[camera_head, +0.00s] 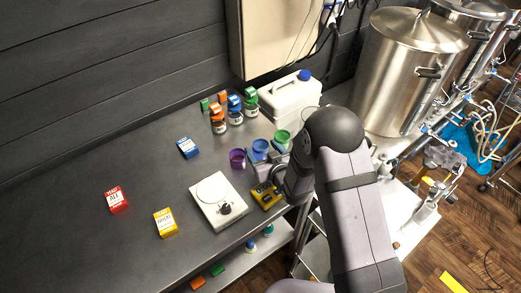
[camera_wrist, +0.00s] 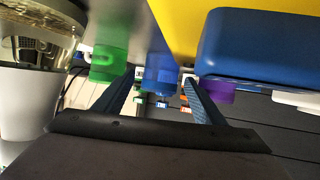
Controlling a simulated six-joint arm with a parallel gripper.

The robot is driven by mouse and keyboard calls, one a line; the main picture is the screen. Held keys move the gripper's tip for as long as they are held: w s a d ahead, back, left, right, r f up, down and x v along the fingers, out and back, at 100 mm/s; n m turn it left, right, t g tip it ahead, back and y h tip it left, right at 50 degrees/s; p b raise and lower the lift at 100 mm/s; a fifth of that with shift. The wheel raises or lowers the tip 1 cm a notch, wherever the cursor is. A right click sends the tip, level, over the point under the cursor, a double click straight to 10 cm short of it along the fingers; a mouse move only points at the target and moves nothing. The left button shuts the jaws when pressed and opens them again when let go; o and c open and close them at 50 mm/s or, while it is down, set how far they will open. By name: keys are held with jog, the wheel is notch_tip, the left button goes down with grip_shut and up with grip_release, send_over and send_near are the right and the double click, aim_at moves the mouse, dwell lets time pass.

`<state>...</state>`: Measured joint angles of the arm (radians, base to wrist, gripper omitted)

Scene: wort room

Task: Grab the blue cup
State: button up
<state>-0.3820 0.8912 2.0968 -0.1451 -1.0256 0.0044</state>
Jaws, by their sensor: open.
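The blue cup (camera_head: 260,147) stands on the dark counter between a purple cup (camera_head: 237,157) and a green cup (camera_head: 282,136). My gripper (camera_head: 266,160) is at the near side of the blue cup and partly covers it in the head view. In the wrist view, the two fingers (camera_wrist: 157,84) are spread and empty. The blue cup (camera_wrist: 159,66) shows between the fingertips, with the green cup (camera_wrist: 109,64) to the left and the purple cup (camera_wrist: 218,88) to the right. Whether the fingers reach around the cup I cannot tell.
A yellow device (camera_head: 266,195) lies close under my gripper, beside a white scale (camera_head: 218,202). Small jars (camera_head: 235,115) and a white canister (camera_head: 291,98) stand behind the cups. Red (camera_head: 117,199), yellow (camera_head: 165,222) and blue (camera_head: 188,147) boxes lie left. Steel kettle (camera_head: 408,75) at right.

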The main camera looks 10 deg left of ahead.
jog(key=c, duration=1.1)
jog(key=shift+c, duration=0.3)
jog(key=shift+r, duration=0.15)
notch_tip(320, 180, up, 10)
jog(key=b, duration=0.2)
